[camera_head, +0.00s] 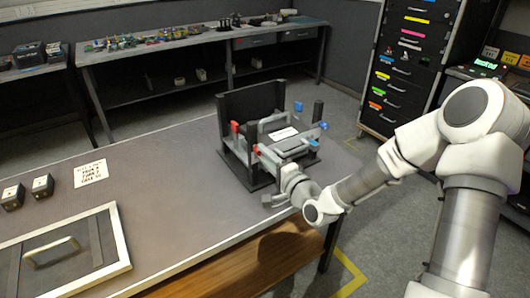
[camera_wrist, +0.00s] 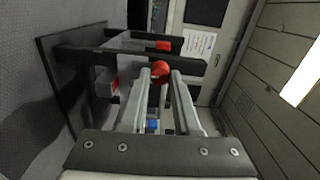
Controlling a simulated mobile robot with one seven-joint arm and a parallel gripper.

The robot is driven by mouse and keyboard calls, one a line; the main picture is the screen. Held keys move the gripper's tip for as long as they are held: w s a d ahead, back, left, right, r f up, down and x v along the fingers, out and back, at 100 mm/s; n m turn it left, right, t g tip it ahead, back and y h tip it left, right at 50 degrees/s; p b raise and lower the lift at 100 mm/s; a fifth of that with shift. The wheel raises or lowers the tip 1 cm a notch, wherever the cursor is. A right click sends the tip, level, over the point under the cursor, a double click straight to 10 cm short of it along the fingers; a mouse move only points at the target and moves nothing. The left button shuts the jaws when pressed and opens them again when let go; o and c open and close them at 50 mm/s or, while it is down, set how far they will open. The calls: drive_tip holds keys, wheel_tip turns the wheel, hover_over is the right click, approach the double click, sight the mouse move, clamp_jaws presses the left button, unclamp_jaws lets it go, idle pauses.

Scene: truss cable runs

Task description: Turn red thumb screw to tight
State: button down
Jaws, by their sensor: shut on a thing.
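The red thumb screw (camera_wrist: 160,70) is a round red knob, seen in the wrist view between the tips of my two grey fingers. My gripper (camera_wrist: 161,76) is shut on it. In the head view my gripper (camera_head: 262,152) reaches the front of a dark fixture (camera_head: 252,101) on the table, and a bit of red (camera_head: 256,149) shows at its tip. The fingers partly cover the knob, and I cannot tell how far it is turned.
Another red part (camera_head: 235,127) sits at the fixture's left, and blue parts (camera_head: 298,106) are at its right. A framed panel with a handle (camera_head: 52,251), two small dark boxes (camera_head: 42,185) and a printed card (camera_head: 91,173) lie on the table. The table's middle is clear.

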idle(0.4)
drive_tip(key=c, duration=0.6)
unclamp_jaws()
drive_tip(key=shift+p+v, duration=4.3)
drive_tip(key=shift+v, duration=4.4)
